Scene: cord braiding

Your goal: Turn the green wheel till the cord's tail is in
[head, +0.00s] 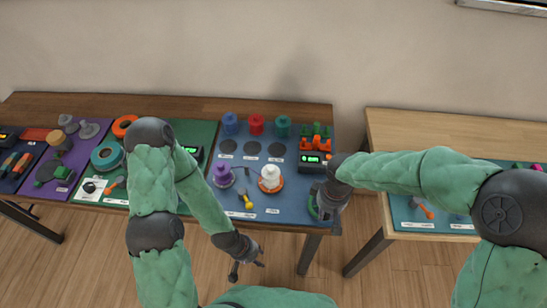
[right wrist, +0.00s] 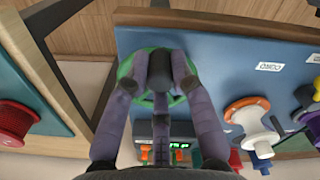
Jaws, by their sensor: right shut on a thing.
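The green wheel (head: 313,206) is at the right front corner of the blue mat, largely hidden by my right gripper (head: 326,212). In the right wrist view the wheel's green rim (right wrist: 125,72) shows around a dark hub, with the fingers of my right gripper (right wrist: 160,80) closed on it. My left gripper (head: 246,268) hangs in front of the table edge with its fingers apart and empty. A white spool on an orange base (head: 270,180) and a purple spool (head: 222,176) stand left of the wheel. I cannot make out the cord's tail.
A black box with a green display (head: 311,160) and orange parts stands behind the wheel. Blue, red and teal spools (head: 256,125) line the back. A yellow-handled tool (head: 246,200) lies at the mat's front. A gap separates this table from the right-hand table (head: 385,130).

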